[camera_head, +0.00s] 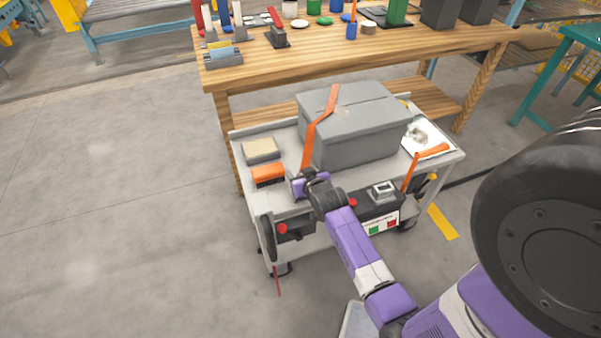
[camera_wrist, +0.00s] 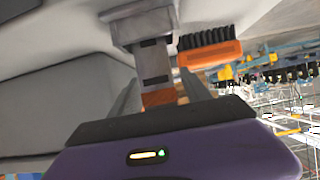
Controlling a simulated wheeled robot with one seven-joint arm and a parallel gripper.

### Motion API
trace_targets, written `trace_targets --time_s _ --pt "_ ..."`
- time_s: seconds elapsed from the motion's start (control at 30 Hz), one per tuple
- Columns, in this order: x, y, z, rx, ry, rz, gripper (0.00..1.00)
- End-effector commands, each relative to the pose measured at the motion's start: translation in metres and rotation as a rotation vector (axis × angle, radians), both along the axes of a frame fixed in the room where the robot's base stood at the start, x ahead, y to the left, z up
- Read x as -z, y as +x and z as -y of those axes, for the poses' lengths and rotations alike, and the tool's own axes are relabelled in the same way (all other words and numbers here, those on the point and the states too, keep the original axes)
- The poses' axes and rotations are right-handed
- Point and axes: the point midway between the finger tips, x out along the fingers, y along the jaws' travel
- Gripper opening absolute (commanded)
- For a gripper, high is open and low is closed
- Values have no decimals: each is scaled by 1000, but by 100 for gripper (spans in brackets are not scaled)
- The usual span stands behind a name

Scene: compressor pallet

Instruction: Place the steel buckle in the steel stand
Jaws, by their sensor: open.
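My gripper (camera_head: 306,184) is low over the cart's near left part, at the lower end of an orange strap (camera_head: 318,128). In the wrist view a grey metal piece (camera_wrist: 152,62), which looks like the steel buckle, is just beyond my open fingers (camera_wrist: 163,98), with orange material below it. I cannot tell whether the fingers touch it. In the head view my gripper hides this piece. A small square steel fitting (camera_head: 382,188), perhaps the steel stand, sits on the dark panel at the cart's front edge, right of my gripper.
A large grey box (camera_head: 365,135) fills the cart's middle, with the strap over it. An orange brush (camera_head: 268,174) lies close left of my gripper, by a beige block (camera_head: 261,150). An orange-handled tool (camera_head: 410,172) stands at right. A wooden bench (camera_head: 350,53) is behind.

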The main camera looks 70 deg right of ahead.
Motion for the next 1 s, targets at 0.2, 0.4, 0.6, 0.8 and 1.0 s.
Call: trace_targets --time_s 0.2,0.4,0.6,0.8,1.0 --pt "-8 -6 -7 0 0 0 56" --pt "-26 -29 -33 0 0 -1 56" --pt "-45 -51 -59 0 0 0 56" --pt "-57 -65 -76 0 0 -1 56" --pt "-60 -68 -101 -42 -6 1 56"
